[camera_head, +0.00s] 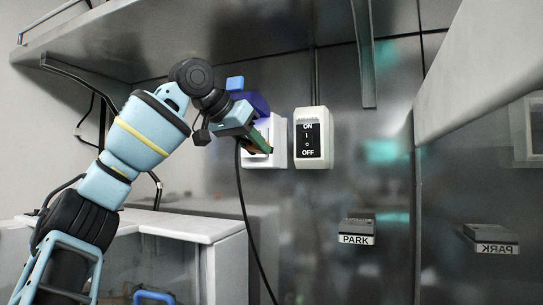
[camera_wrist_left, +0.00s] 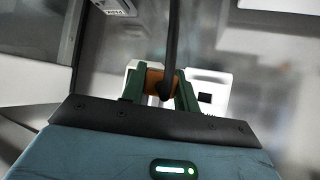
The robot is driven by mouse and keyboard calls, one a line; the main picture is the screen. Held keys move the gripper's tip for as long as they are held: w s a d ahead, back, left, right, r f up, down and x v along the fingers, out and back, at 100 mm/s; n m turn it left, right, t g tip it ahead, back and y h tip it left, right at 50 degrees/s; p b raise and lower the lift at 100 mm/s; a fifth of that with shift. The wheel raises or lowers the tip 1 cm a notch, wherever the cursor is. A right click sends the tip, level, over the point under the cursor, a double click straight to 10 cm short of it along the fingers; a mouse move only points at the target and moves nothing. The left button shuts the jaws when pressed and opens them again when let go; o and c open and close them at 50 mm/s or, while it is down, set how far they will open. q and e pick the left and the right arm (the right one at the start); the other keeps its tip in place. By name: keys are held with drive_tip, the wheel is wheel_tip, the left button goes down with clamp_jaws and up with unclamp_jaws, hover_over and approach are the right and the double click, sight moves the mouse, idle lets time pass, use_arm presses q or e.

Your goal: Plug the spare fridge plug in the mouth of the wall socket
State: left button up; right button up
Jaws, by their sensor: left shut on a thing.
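My left gripper (camera_head: 259,142) reaches up from the left to the white wall socket (camera_head: 280,144), and its green fingers overlap the socket's face in the head view. In the left wrist view the fingers are shut on the orange-brown plug (camera_wrist_left: 154,78), whose black cable (camera_wrist_left: 173,45) runs toward the top. The cable also hangs below the gripper in the head view (camera_head: 246,205). The socket shows behind the fingers in the wrist view (camera_wrist_left: 219,86), with a dark square opening. The plug's front is hidden, so I cannot tell whether it touches or enters the socket. My right gripper is out of view.
A white ON/OFF switch box (camera_head: 313,137) is on the wall just right of the socket. A PARK holder (camera_head: 357,231) is lower on the wall. A shelf (camera_head: 170,40) overhangs the arm, and a white counter (camera_head: 180,223) lies below.

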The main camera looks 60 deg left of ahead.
use_arm(q)
drive_tip(key=s+a+n+y+b, duration=0.1)
drive_tip(key=s+a+n+y, duration=0.3)
drive_tip(key=y, duration=0.1)
drive_tip(key=shift+s+a+r+b, duration=0.15)
drive_tip(key=shift+a+r+b, duration=0.15)
drive_tip(key=shift+a+r, duration=0.1)
drive_tip(key=shift+w+a+p, duration=0.9)
drive_tip(key=shift+w+p, duration=0.2)
drive_tip(key=shift+p, duration=0.2)
drive_tip(key=shift+w+a+p, duration=0.9)
drive_tip(key=shift+w+p, duration=0.2)
drive_tip(key=shift+p, duration=0.2)
drive_tip(key=shift+r+p, duration=0.1)
drive_tip(key=shift+p, duration=0.2)
